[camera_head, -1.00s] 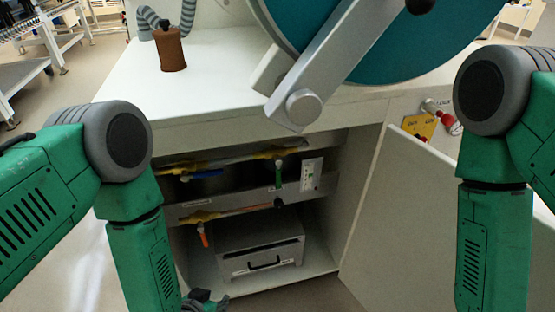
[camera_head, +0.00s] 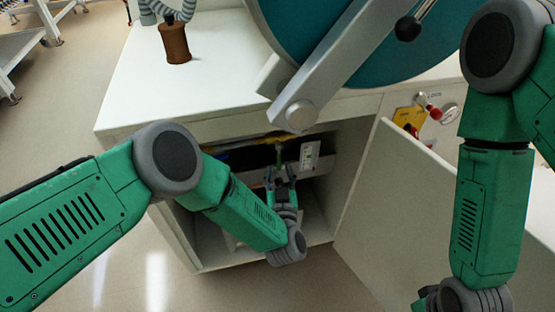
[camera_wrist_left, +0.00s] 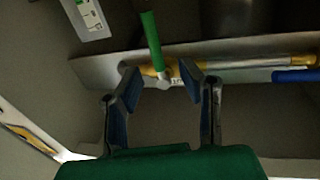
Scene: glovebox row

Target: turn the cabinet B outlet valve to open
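A valve with a green lever handle (camera_head: 279,157) is on the pipework inside the open cabinet, below the worktop. In the left wrist view the green handle (camera_wrist_left: 151,42) stands crosswise to the yellow pipe (camera_wrist_left: 235,67). My left gripper (camera_head: 280,172) reaches into the cabinet, just in front of this valve. Its fingers are apart; in the left wrist view the gripper (camera_wrist_left: 159,73) has the handle's lower end between its fingertips. I cannot tell if either finger touches it.
A blue handle (camera_wrist_left: 295,76) lies along the pipe to the right in the left wrist view. A white label (camera_head: 310,156) is beside the green handle. The open cabinet door (camera_head: 405,205) stands to the right. The worktop (camera_head: 215,85) is above the opening.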

